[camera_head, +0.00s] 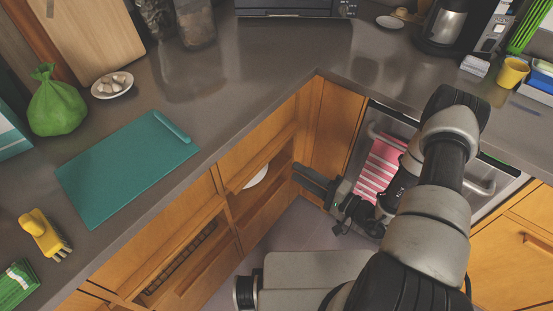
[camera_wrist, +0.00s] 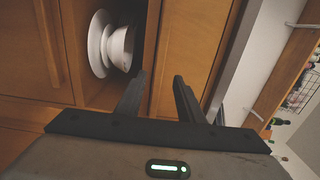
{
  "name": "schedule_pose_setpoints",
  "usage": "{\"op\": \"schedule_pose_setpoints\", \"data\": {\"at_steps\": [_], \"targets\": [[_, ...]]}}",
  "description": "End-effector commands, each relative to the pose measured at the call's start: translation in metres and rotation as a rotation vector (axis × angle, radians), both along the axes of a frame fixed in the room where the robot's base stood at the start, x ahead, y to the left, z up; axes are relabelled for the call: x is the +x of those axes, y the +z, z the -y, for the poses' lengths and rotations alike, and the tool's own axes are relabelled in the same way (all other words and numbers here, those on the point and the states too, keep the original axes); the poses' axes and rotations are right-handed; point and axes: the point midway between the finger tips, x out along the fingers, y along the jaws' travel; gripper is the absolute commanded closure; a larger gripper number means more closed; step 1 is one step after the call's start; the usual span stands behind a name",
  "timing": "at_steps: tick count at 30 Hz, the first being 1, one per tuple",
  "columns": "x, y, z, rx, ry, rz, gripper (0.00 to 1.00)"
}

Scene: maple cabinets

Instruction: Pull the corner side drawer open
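The wooden drawer fronts by the inner corner (camera_head: 264,214) are in the left cabinet run in the head view. Above this front is a dark gap with a white dish (camera_head: 257,177) inside; I cannot tell whether it is a part-open drawer or an open shelf. The wrist view shows white stacked dishes (camera_wrist: 112,44) in that opening. My gripper (camera_head: 299,176) is beside the corner end of this front. In the wrist view my gripper (camera_wrist: 158,88) has two separated fingers with nothing between them, pointing at the wood next to the opening. Contact cannot be made out.
A second opening with a dark rack (camera_head: 180,262) is farther left. An oven with a handle and a striped pink towel (camera_head: 381,168) stands right of the corner. The grey countertop (camera_head: 230,75) overhangs the fronts. Bare floor (camera_head: 300,225) shows before the corner.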

Motion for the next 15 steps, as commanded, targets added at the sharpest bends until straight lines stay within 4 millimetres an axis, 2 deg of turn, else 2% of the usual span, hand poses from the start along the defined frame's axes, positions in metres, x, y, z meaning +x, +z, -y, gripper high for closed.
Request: {"op": "schedule_pose_setpoints", "data": {"at_steps": [1,9,15], "targets": [[0.007,0.0,-0.011,0.002,0.005,0.001,0.66],[0.041,0.0,-0.054,0.0,0.005,0.002,0.66],[0.056,0.0,-0.072,0.0,0.002,0.001,0.66]]}}
